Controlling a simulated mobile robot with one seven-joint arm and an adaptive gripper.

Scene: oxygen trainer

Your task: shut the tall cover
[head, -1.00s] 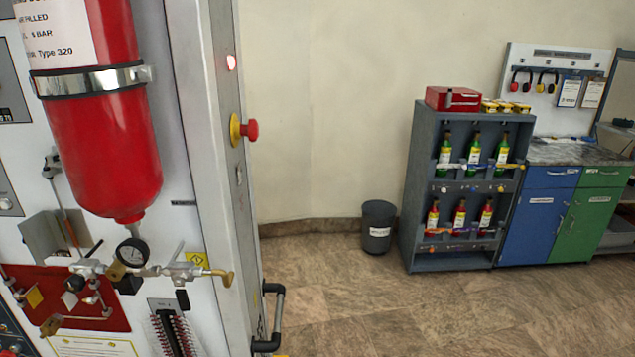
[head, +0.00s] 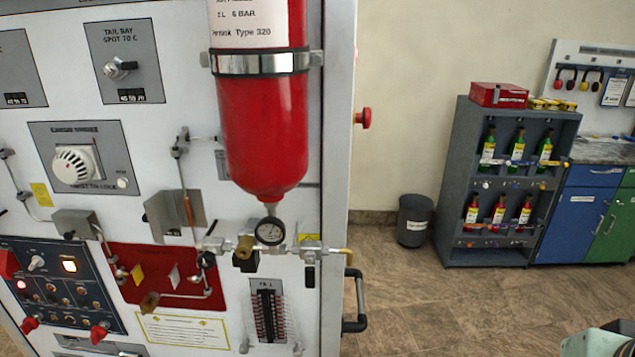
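A bent grey metal plate (head: 175,213) stands out from the white panel, left of the red cylinder, with a rod and lever passing by it. A smaller metal plate (head: 76,223) stands further left, above the dark control box. Either could be a hinged cover; I cannot tell which is the tall one, or how far each is swung. My gripper's fingers are not in view. A pale green piece (head: 594,343) at the bottom right corner may be part of my arm.
The red cylinder (head: 262,125), its gauge (head: 270,231) and valve pipes jut out from the panel. A bin (head: 414,220) and bottle shelf (head: 458,150) stand behind. Floor between is clear.

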